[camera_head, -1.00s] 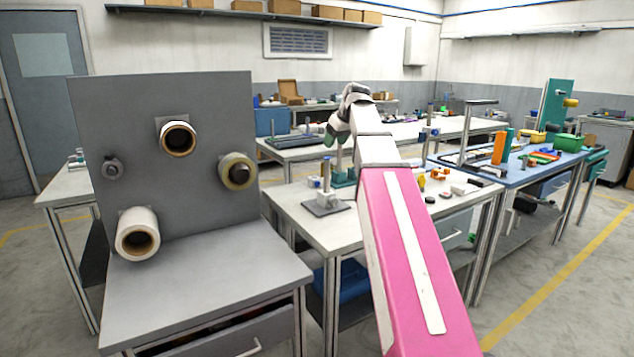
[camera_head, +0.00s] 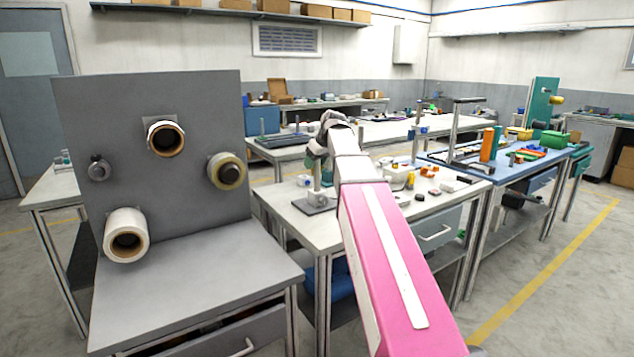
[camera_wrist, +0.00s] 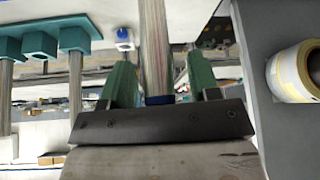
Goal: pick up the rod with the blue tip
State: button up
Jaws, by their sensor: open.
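A metal rod (camera_wrist: 153,45) with a blue tip (camera_wrist: 160,99) is in the wrist view. It runs between the green fingers of my gripper (camera_wrist: 159,68), with its blue end close to the palm. The fingers are open, one on each side, with a gap to the rod. In the head view my gripper (camera_head: 316,158) is over a rod (camera_head: 317,180) standing on a dark grey base plate (camera_head: 312,206) on the pale table. The gripper and arm hide its top there.
Other metal rods (camera_wrist: 76,85) with teal bases (camera_wrist: 78,36) are beside the gripper in the wrist view. A grey panel (camera_head: 95,130) with film reels (camera_head: 166,138) stands at the left. A blue table (camera_head: 440,162) with several parts is at the right.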

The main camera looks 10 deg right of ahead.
grip_shut()
